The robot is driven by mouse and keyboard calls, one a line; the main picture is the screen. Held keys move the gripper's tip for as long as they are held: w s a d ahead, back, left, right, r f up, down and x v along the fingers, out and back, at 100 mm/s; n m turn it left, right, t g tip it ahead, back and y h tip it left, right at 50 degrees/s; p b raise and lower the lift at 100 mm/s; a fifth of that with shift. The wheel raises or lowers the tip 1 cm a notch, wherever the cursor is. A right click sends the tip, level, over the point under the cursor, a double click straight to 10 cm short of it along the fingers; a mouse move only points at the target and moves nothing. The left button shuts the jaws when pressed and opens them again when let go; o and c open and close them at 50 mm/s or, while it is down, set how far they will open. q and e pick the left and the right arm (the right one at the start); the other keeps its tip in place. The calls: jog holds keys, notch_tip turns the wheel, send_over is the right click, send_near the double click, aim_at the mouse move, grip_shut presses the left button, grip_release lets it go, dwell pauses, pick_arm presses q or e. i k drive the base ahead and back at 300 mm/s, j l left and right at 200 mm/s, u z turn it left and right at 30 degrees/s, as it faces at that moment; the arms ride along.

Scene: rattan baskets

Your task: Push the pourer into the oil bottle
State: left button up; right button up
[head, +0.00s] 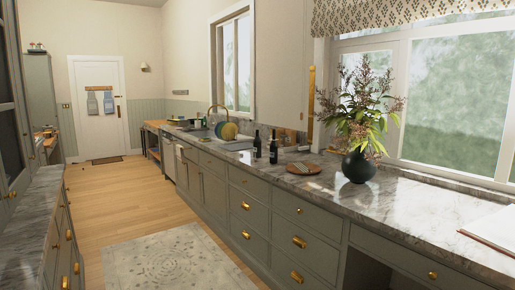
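Two dark bottles stand upright side by side on the marble counter along the right wall. One bottle (257,145) is on the left and the other bottle (273,150) is just right of it. They are too small to tell which is the oil bottle. I cannot make out a pourer on or near them. Neither of my grippers is in view.
The marble counter (420,205) holds a dark vase (358,167) with a leafy plant, a small reddish item (303,168) and an open book (495,228). The wooden floor with a rug (180,262) is clear between cabinets.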

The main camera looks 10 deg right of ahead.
aim_at(256, 142)
jog(key=i+j+z, duration=0.2)
jog(key=i, duration=0.45)
jog(key=i+j+z, duration=0.2)
jog(key=i, duration=0.4)
jog(key=i+j+z, duration=0.2)
jog(key=i+j, duration=0.25)
jog(key=i, duration=0.15)
jog(key=i+j+z, duration=0.15)
jog(key=i+j, duration=0.3)
jog(key=i, duration=0.15)
jog(key=i+l+z, duration=0.1)
jog(key=i+z, duration=0.15)
jog(key=i, duration=2.05)
